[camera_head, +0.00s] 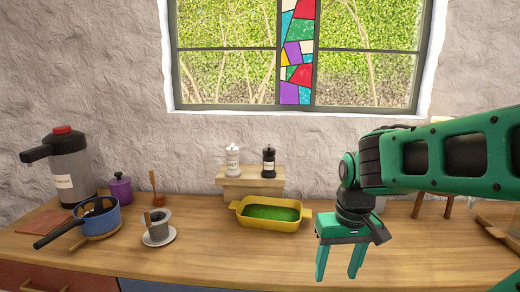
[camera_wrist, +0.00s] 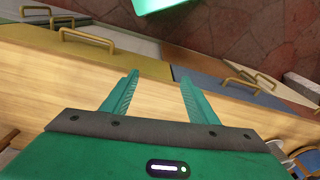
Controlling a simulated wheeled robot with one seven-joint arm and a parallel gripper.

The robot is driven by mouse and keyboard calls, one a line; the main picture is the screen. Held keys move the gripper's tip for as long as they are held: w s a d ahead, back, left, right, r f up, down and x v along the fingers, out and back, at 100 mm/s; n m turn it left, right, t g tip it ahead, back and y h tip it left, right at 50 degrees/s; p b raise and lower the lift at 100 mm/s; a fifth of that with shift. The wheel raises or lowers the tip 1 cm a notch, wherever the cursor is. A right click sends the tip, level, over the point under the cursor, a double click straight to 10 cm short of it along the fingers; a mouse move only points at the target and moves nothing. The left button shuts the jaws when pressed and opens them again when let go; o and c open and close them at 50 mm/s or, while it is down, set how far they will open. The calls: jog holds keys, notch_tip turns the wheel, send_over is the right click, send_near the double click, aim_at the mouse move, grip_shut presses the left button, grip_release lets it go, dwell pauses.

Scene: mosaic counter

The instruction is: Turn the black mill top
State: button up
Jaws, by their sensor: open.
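The black mill (camera_head: 268,162) stands upright on a small wooden riser at the back of the counter, beside a white mill (camera_head: 233,160). Its top is a small dark knob. My gripper (camera_head: 339,277) hangs over the counter to the right and in front of the mills, pointing down. Its two green fingers are spread apart with nothing between them. In the wrist view the open fingers (camera_wrist: 157,88) are over the counter's front edge, and neither mill shows there.
A yellow dish (camera_head: 268,225) with green contents sits in front of the wooden riser (camera_head: 250,187). A blue pot (camera_head: 97,217), a cup on a saucer (camera_head: 158,238), a purple jar (camera_head: 120,190) and a large dispenser (camera_head: 73,168) stand left. The front middle counter is clear.

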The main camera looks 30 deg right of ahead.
aim_at(273, 152)
jog(key=w+r+n+t+y, duration=0.25)
jog(key=w+n+t, duration=0.5)
jog(key=w, duration=1.75)
jog(key=w+d+r+t, duration=0.2)
jog(key=w+r+t, duration=0.1)
jog(key=r, duration=0.1)
jog(key=w+d+r+m+t+h, duration=0.1)
jog(key=w+d+r+t, duration=0.2)
jog(key=r, duration=0.1)
jog(key=w+d+r+t, duration=0.2)
jog(key=w+r+t, duration=0.1)
jog(key=r, duration=0.2)
jog(key=shift+d+m+t, duration=0.25)
jog(key=w, duration=0.7)
jog(key=w+a, duration=0.1)
jog(key=w, duration=0.2)
jog(key=shift+w, duration=0.3)
jog(key=c, duration=1.1)
jog(key=shift+d, duration=0.2)
jog(key=shift+a, duration=0.15)
